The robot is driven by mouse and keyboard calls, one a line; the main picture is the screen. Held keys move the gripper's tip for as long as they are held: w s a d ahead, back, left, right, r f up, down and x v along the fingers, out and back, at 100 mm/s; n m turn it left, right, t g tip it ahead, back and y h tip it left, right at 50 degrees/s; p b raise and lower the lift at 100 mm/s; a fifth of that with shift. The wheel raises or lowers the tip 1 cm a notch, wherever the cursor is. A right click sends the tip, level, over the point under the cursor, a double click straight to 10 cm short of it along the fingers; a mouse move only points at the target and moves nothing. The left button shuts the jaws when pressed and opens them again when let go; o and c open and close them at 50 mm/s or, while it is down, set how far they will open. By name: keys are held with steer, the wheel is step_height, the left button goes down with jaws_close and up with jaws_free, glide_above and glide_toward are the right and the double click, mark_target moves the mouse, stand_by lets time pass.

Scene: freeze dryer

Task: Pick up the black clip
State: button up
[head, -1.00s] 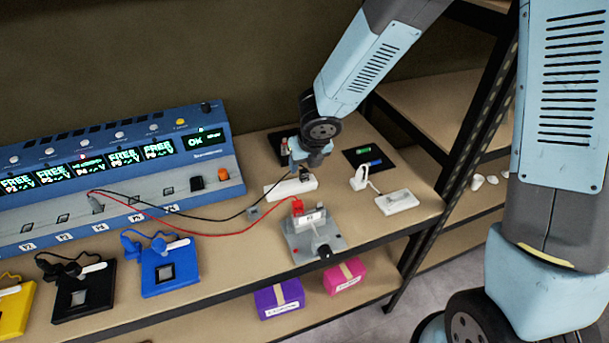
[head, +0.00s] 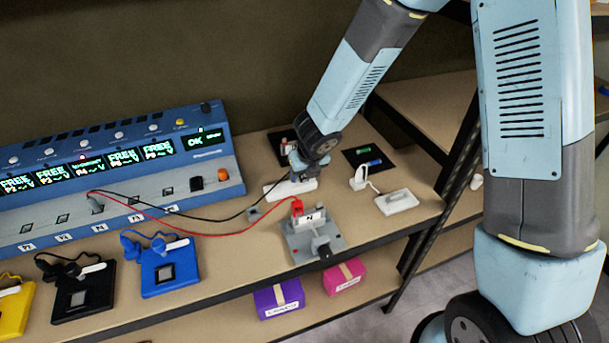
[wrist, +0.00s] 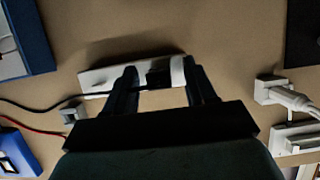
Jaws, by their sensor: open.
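The black clip (wrist: 158,77) shows in the wrist view as a dark piece on a long white block (wrist: 96,80), with a black cable running to it from the left. In the head view the clip is mostly hidden by my gripper (head: 302,176), and the white block (head: 275,191) shows below it. In the wrist view my gripper (wrist: 161,78) is open, its two dark fingers on either side of the clip. I cannot tell whether the fingers touch the clip or the block.
A grey fixture (head: 313,240) with a red clip (head: 297,207) stands in front. A white plug (head: 358,180) and white box (head: 396,201) are to the right. The blue charger unit (head: 215,180) and blue pad (head: 170,272) are to the left. Red and black cables cross the bench.

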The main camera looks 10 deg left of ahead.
steer(key=shift+c, duration=0.2)
jaws_close()
stand_by(0.3)
steer(key=shift+r, duration=0.15)
steer(key=shift+r, duration=1.2)
steer(key=s+d+r, duration=0.5)
steer(key=s+r, duration=0.5)
steer(key=s, duration=0.2)
steer(key=shift+s+d+r, duration=0.15)
steer(key=shift+s+d, duration=0.2)
steer(key=shift+d, duration=0.05)
